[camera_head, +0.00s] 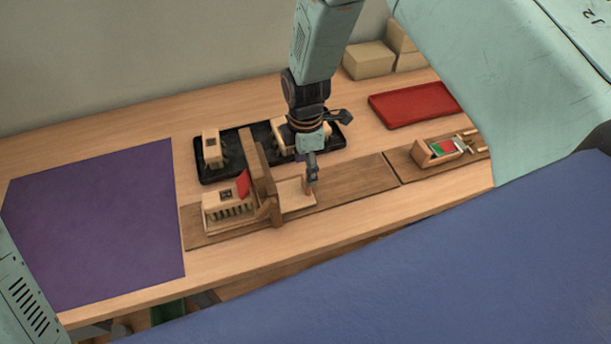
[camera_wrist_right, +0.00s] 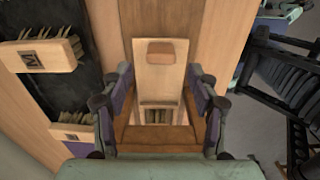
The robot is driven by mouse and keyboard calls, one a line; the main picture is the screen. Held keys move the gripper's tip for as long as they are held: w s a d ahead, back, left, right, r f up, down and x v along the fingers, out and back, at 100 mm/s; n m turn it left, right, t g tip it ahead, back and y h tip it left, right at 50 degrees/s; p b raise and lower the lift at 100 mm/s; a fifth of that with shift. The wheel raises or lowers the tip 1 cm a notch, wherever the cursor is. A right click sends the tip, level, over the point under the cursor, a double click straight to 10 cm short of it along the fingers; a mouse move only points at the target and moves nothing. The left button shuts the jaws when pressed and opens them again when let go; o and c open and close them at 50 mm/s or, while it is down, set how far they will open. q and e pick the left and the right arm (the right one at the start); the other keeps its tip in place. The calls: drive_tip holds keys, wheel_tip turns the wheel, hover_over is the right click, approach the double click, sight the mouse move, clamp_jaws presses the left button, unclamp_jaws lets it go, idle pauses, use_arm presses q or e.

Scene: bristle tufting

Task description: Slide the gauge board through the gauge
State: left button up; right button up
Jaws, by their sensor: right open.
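The gauge board (camera_head: 297,196) is a pale flat board lying on the long brown base strip, against the right side of the gauge (camera_head: 262,178), a brown wooden upright frame. The board bears a small upright block handle (camera_wrist_right: 160,53). My right gripper (camera_head: 312,176) points down close to that handle. In the right wrist view my right gripper (camera_wrist_right: 160,76) is open, its fingers apart on either side of the board. I cannot tell whether they touch it. A bristled wooden block (camera_head: 226,207) with a red flag stands left of the gauge. My left gripper is out of view.
Behind the gauge a black tray (camera_head: 222,172) holds bristled blocks. A purple mat (camera_head: 95,220) covers the left of the table. A red tray (camera_head: 405,108), cardboard boxes (camera_head: 368,60) and a small wooden box (camera_head: 440,150) are at right. The strip right of the board is clear.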

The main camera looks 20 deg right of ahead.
wheel_tip(320, 180, up, 6)
idle(0.5)
wheel_tip(320, 180, down, 3)
drive_tip(key=shift+s+d+r+p, duration=0.1)
drive_tip(key=shift+r+p, duration=0.05)
drive_tip(key=shift+p, duration=0.65)
wheel_tip(320, 180, down, 8)
drive_tip(key=shift+f, duration=0.15)
clamp_jaws()
idle(0.3)
